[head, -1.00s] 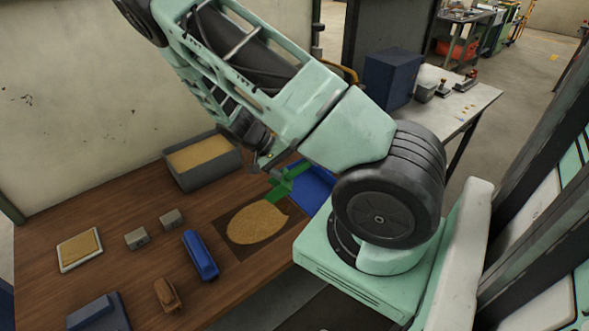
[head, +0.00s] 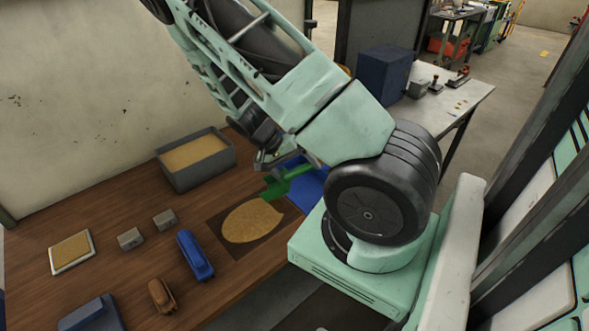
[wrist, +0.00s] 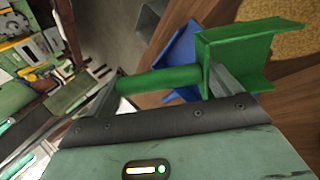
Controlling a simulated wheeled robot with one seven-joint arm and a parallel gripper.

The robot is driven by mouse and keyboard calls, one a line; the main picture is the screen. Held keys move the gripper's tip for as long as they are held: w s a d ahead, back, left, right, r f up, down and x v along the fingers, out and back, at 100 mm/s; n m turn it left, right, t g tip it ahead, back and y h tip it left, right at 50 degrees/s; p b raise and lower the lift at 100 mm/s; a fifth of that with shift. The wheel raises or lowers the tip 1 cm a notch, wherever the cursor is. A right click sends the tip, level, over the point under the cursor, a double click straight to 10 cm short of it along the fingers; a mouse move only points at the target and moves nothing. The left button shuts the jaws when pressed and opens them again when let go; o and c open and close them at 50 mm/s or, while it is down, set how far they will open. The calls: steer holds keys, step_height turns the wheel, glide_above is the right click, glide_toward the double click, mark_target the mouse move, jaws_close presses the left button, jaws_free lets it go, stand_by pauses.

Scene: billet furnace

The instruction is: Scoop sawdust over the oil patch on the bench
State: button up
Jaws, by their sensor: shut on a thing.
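My gripper (wrist: 165,90) is shut on the handle of a green scoop (wrist: 245,50). In the head view the scoop (head: 275,187) is above the bench, at the right edge of the dark oil patch (head: 272,246). A tan oval layer of sawdust (head: 252,222) covers the middle of the patch, and a dark margin shows around it. A grey bin (head: 197,181) holding sawdust (head: 192,152) stands at the back of the bench. My arm hides part of the gripper in the head view.
A blue tray (head: 308,190) lies right of the patch, partly hidden. A blue object (head: 195,255), a brown brush-like object (head: 161,295), two small grey blocks (head: 130,238) and a pale tray (head: 72,251) lie on the wooden bench (head: 110,275). The bench's front edge is close.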

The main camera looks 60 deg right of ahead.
steer(key=shift+s, duration=0.15)
steer(key=shift+s+d+f+t+y+b, duration=0.45)
steer(key=shift+s+t+y+b, duration=0.15)
steer(key=shift+t, duration=0.3)
steer(key=shift+s+d+f+t+y+b, duration=0.35)
steer(key=shift+s+f+t+b, duration=0.25)
steer(key=shift+t+b, duration=0.35)
steer(key=shift+s, duration=0.1)
steer(key=shift+s+d+f+t+y+b, duration=0.15)
steer(key=shift+s+f+t+y+b, duration=0.2)
steer(key=shift+t+y+b, duration=0.35)
steer(key=shift+t+b, duration=0.25)
steer(key=shift+b, duration=0.1)
